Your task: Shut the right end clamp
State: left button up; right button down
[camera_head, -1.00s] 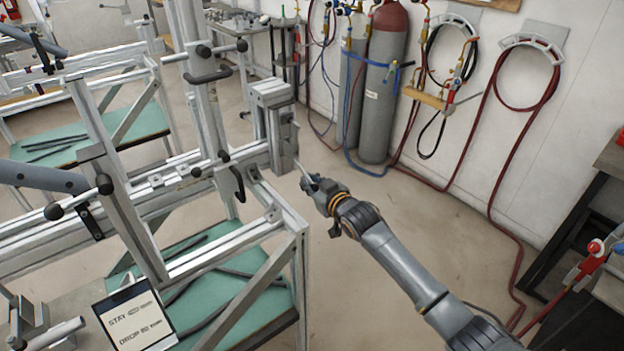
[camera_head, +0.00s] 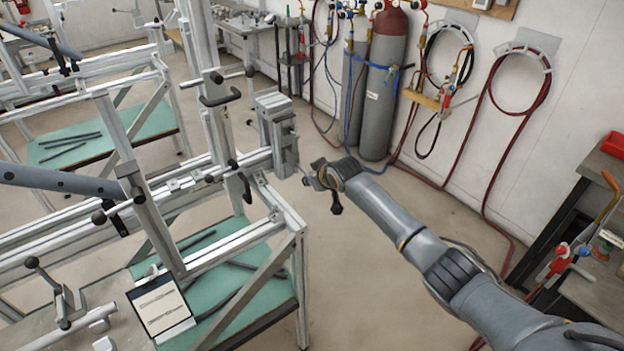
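The right end clamp (camera_head: 279,132) is a grey metal block at the right end of the jig's long rail (camera_head: 205,178). A thin light rod seems to stick out low on its right side, but it is too small to tell clearly. My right gripper (camera_head: 316,184) is just right of and below the clamp, at the end of my arm reaching in from the lower right. A small gap shows between them. Its fingers are small and dark, and I cannot tell how far apart they are. My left gripper is not in view.
Black-handled levers (camera_head: 222,88) stick out along the jig's posts. A clipboard (camera_head: 160,306) leans at the jig's front. Gas cylinders (camera_head: 382,85) and hoses line the back wall. A dark workbench (camera_head: 590,215) stands at right. The floor between is clear.

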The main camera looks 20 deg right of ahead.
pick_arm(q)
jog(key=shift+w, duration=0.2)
pick_arm(e)
jog(key=shift+r, duration=0.15)
jog(key=c, duration=1.4)
grip_release()
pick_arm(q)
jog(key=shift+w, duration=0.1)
pick_arm(e)
jog(key=v, duration=1.2)
